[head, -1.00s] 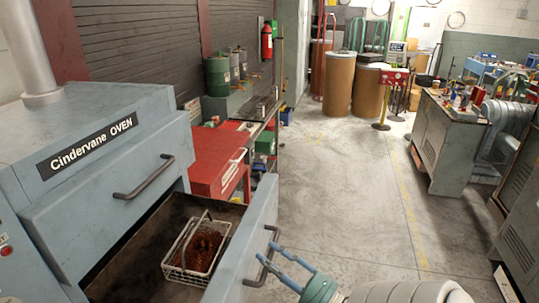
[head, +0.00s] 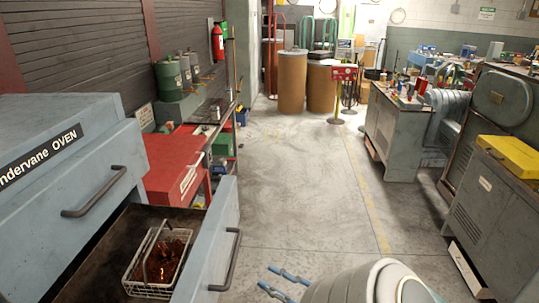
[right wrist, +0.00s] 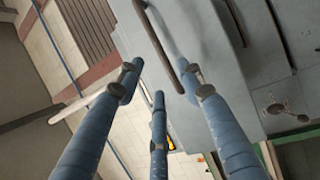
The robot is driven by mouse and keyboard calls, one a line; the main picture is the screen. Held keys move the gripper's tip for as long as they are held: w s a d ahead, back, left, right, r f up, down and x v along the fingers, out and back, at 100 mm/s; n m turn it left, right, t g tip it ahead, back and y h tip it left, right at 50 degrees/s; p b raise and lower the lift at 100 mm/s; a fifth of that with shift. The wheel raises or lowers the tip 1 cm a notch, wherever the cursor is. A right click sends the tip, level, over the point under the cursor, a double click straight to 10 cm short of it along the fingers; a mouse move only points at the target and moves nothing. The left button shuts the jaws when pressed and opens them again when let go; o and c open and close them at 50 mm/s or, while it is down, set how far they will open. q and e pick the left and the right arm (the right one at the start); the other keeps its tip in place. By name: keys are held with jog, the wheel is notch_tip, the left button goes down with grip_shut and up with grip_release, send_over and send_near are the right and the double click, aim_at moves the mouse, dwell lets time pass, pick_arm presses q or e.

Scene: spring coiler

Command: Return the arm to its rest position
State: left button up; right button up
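My right gripper (head: 278,283) is at the bottom of the head view, to the right of and below the handle (head: 231,258) of the pulled-out oven drawer (head: 212,240). Its blue fingers stand apart from that handle. In the right wrist view my right gripper (right wrist: 160,85) shows three spread fingers with nothing held between them. A dark bar handle (right wrist: 152,35) on a grey-blue panel shows beyond the fingertips; I cannot tell which handle it is. My left gripper is in neither view.
The oven (head: 60,150) stands at the left. A wire basket (head: 150,285) with copper-coloured pieces sits in its open drawer. A red cabinet (head: 180,165) is beyond. Grey machines and a yellow box (head: 512,155) line the right. The concrete floor (head: 310,185) between is clear.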

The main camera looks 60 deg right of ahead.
dwell(0.3)
jog(key=s+a+f+m+g+h+b, duration=0.1)
jog(key=a+f+m+g, duration=0.15)
jog(key=f, duration=0.85)
jog(key=a+f+m+g+b, duration=0.1)
jog(key=a+f+m+g, duration=0.2)
jog(key=f, duration=0.8)
jog(key=s+a+f+m+g+h, duration=0.1)
jog(key=f+m+g, duration=0.25)
jog(key=f, duration=0.75)
jog(key=s+a+f+m+g+y+b, duration=0.1)
jog(key=s+a+f+g, duration=0.4)
jog(key=f, duration=0.6)
jog(key=s+a+f+m+g+y+b, duration=0.1)
jog(key=s+a+f+m+g, duration=0.3)
jog(key=s+a+f, duration=0.6)
jog(key=shift+s+a+f+m+g+b, duration=0.3)
jog(key=shift+s+f+g, duration=0.2)
jog(key=shift+s+f, duration=0.45)
